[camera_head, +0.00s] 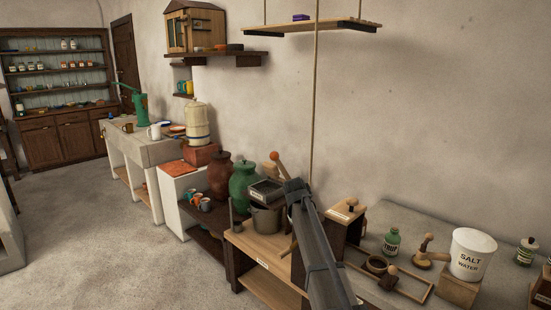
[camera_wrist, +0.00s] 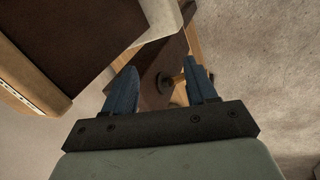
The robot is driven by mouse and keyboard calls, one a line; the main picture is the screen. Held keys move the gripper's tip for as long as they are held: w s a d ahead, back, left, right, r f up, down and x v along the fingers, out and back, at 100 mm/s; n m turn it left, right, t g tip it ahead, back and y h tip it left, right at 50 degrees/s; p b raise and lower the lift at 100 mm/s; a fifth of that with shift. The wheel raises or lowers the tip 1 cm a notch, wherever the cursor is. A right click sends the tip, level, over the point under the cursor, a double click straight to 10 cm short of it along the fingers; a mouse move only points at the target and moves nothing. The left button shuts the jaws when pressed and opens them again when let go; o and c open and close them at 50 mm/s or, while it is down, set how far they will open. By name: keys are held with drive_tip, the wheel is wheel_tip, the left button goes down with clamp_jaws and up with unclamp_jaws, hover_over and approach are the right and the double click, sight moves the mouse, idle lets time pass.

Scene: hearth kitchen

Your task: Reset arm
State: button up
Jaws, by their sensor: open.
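My gripper (camera_wrist: 163,72) shows in the wrist view with its two blue-grey fingers spread apart. Nothing is held between them. A small wooden peg-like piece (camera_wrist: 178,79) appears beyond the fingers, against dark wood; I cannot tell how far off it is. In the head view my dark grey arm reaches up from the lower edge to beside the wooden stand and the pots. My fingers cannot be made out there.
A wooden stand (camera_head: 262,262) with a grey pot (camera_head: 267,220) is close left of my arm. Red-brown (camera_head: 219,175) and green jars (camera_head: 242,182) stand behind. At right, a counter holds a green bottle (camera_head: 391,242) and salt water bucket (camera_head: 472,255). Floor at left is clear.

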drive_tip(key=s+d+f+m+g+y, duration=0.1)
drive_tip(key=s+d+f+g, duration=0.15)
drive_tip(key=s+f, duration=1.45)
drive_tip(key=s+d+f+m+g+y, duration=0.1)
drive_tip(key=s+d+f+g, duration=0.15)
drive_tip(key=s+f, duration=1.35)
drive_tip(key=s+f+m+g, duration=0.1)
drive_tip(key=s+f, duration=0.4)
drive_tip(key=s, duration=0.4)
drive_tip(key=s+f+m+g+y, duration=0.1)
drive_tip(key=s+f+g, duration=0.1)
drive_tip(key=s+f, duration=0.4)
drive_tip(key=s+f+m+g, duration=0.1)
drive_tip(key=s+f, duration=0.5)
drive_tip(key=s, duration=0.6)
drive_tip(key=shift+s+d+f+m, duration=0.2)
drive_tip(key=shift+s+m, duration=0.2)
drive_tip(key=shift+m, duration=0.2)
